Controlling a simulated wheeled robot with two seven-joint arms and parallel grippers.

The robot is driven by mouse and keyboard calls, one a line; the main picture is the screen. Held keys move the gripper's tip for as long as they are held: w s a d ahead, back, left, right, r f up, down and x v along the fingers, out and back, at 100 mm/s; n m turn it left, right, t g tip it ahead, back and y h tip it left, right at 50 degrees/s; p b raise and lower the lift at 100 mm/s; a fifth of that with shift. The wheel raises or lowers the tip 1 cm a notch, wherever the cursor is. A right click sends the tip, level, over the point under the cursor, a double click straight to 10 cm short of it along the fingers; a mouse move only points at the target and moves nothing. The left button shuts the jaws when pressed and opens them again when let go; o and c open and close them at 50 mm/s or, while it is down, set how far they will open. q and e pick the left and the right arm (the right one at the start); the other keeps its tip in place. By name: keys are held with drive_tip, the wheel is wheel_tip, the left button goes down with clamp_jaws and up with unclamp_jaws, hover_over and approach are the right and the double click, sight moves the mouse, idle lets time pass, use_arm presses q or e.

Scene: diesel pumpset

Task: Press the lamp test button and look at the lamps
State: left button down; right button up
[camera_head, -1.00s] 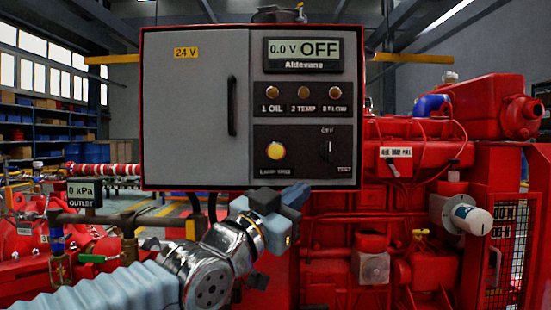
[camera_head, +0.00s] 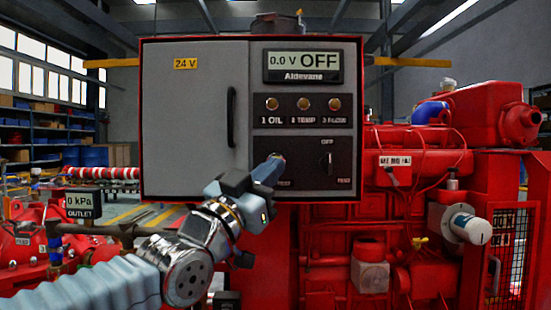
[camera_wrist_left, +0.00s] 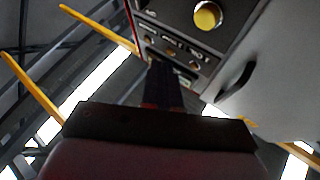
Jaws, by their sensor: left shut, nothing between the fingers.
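The control box (camera_head: 195,120) shows a display (camera_head: 303,60) reading "0.0 V OFF". Below it are three small amber-brown lamps, 1 OIL (camera_head: 272,104), 2 TEMP (camera_head: 305,104) and 3 FLOW (camera_head: 334,104); none looks clearly lit. My left gripper (camera_head: 274,168) is shut and empty, its tips in front of the lamp test button's place in the head view, nearly hiding the button. In the left wrist view the yellow button (camera_wrist_left: 207,15) shows whole, apart from the shut fingers (camera_wrist_left: 164,85). Contact is not visible. My right gripper is not in view.
A rotary switch (camera_head: 327,160) under the word OFF sits right of the button. The grey door has a dark handle (camera_head: 231,117). A red engine (camera_head: 420,150) stands at the right and red pump parts with a 0 kPa gauge (camera_head: 80,204) at the left.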

use_arm(q)
drive_tip(key=w+p, duration=0.3)
drive_tip(key=w, duration=0.3)
drive_tip(key=shift+w, duration=0.25)
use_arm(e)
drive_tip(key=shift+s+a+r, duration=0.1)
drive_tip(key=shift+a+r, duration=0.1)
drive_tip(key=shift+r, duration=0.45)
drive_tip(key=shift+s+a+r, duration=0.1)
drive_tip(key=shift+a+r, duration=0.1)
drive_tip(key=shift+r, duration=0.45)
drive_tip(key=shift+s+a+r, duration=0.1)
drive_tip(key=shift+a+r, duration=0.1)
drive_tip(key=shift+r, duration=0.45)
use_arm(q)
drive_tip(key=shift+w, duration=0.1)
drive_tip(key=shift+w, duration=0.35)
